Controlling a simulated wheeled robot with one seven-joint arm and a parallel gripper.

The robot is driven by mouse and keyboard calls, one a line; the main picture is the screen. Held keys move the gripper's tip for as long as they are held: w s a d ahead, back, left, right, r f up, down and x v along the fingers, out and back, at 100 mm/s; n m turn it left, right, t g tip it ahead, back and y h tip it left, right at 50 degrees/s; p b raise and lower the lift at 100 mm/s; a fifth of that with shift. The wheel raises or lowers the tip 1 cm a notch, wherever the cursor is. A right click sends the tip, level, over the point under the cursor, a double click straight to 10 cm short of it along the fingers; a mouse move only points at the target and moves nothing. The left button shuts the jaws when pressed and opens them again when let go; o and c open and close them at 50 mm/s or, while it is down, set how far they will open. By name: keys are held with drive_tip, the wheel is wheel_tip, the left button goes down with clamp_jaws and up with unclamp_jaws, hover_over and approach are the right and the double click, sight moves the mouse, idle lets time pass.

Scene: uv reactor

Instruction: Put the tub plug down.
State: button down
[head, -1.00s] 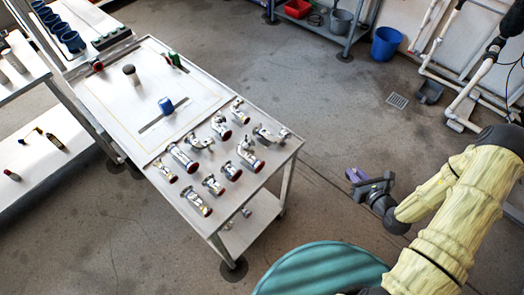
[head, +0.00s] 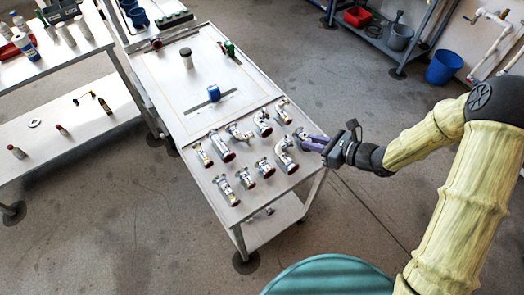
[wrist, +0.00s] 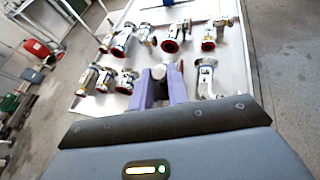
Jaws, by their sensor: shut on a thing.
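My gripper (head: 312,143) has purple fingers and reaches in from the right, over the right edge of the trolley top (head: 196,128). It is shut on a small grey piece, seen between the fingertips in the wrist view (wrist: 158,72). I take this piece to be the tub plug; it is mostly hidden by the fingers. In the head view I cannot make it out clearly, nor tell whether it touches the trolley top.
Several chrome fittings with red ends (head: 264,168) stand close together near my fingertips. A blue knob (head: 214,93), a dark knob (head: 187,58) and a green-handled part (head: 229,47) are farther back. The pale top has bare room around the knobs.

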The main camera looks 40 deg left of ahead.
drive_tip(key=shift+f+p, duration=0.45)
drive_tip(key=shift+f, duration=2.5)
drive_tip(key=shift+w+f, duration=0.1)
drive_tip(key=shift+f, duration=0.3)
wheel_tip(320, 180, down, 2)
drive_tip(key=shift+f+p, duration=0.1)
drive_tip(key=shift+p, duration=0.25)
drive_tip(key=shift+f, duration=0.6)
